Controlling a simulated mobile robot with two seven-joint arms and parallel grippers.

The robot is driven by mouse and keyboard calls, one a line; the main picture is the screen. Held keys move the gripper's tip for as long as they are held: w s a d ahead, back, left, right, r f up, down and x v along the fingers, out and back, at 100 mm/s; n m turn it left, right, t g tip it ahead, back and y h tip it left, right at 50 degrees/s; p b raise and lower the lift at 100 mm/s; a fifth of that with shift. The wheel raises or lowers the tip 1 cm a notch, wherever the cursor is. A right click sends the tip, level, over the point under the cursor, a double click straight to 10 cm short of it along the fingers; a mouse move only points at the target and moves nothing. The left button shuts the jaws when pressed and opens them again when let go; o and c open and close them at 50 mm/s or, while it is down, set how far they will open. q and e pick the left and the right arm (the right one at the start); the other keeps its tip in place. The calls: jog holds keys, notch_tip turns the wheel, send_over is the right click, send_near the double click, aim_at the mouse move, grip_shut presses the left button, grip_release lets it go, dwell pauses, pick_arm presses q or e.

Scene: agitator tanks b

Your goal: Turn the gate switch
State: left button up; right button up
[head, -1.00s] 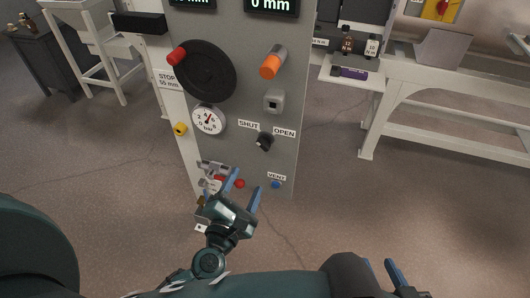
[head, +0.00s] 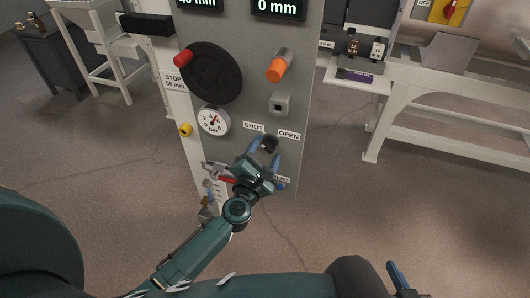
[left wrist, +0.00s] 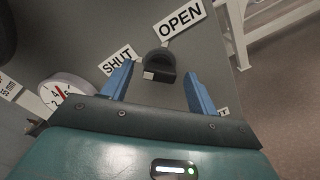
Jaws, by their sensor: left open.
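The gate switch (head: 270,143) is a small black knob on the grey panel, between the SHUT label (head: 254,127) and the OPEN label (head: 289,134). In the left wrist view the switch (left wrist: 160,66) shows a pale mark on its lower left side. My left gripper (head: 265,151) is open, its blue fingers pointing at the panel. In the left wrist view the fingers (left wrist: 158,76) stand either side of the switch, with gaps showing; I cannot tell how far their tips are from the panel. My right gripper (head: 398,274) shows only one blue finger at the bottom edge.
The panel also bears a black handwheel (head: 213,74) with a red grip, a pressure gauge (head: 213,121), an orange-capped knob (head: 279,65) and a grey square fitting (head: 280,104). A red-handled part (head: 224,179) sits low, left of my left gripper. Workbenches stand behind.

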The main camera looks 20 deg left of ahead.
pick_arm(q)
jog(key=shift+c, duration=0.6)
jog(key=c, duration=0.9)
